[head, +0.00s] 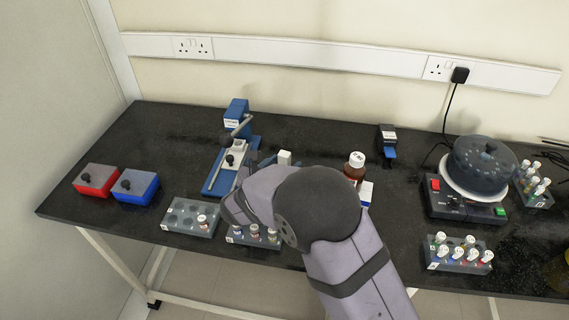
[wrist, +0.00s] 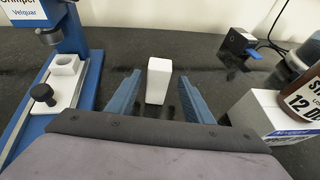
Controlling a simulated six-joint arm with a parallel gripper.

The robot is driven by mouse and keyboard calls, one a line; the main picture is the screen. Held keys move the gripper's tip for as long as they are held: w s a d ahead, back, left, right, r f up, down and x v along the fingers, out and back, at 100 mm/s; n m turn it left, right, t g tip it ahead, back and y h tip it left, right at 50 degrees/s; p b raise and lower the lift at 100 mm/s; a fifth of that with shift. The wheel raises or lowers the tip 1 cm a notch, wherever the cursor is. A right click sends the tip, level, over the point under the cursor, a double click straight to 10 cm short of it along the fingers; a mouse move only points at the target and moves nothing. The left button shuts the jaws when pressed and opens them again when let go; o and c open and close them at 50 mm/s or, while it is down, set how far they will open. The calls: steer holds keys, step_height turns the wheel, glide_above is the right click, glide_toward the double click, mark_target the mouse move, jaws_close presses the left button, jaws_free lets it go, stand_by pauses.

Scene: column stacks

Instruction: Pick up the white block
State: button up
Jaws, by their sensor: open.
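The white block (head: 285,157) stands upright on the black bench, near the middle in the head view. In the wrist view the white block (wrist: 158,80) shows beyond and between the two blue fingers of my gripper (wrist: 157,92). My gripper is open, with one finger to each side of the block and a gap on both sides. Neither finger visibly touches it. In the head view my arm hides most of my gripper, with a blue finger showing beside the block.
A blue crimper (head: 232,165) stands left of the block. A brown bottle (head: 354,166) and a white box (head: 366,192) are at right. Vial racks (head: 190,218) sit in front. Red (head: 96,179) and blue (head: 135,186) boxes lie far left, a centrifuge-like device (head: 466,180) far right.

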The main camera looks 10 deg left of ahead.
mark_target(290, 156)
steer(key=shift+r+p+x, duration=0.15)
steer(key=shift+p+x, duration=0.2)
steer(key=shift+x, duration=1.15)
steer(key=shift+r+p+x, duration=0.1)
steer(key=shift+p+x, duration=0.2)
steer(key=shift+x, duration=1.15)
steer(key=shift+w+a, duration=0.15)
steer(key=c, duration=1.1)
steer(key=shift+r, duration=0.1)
step_height(290, 156, up, 10)
steer(key=shift+f, duration=0.1)
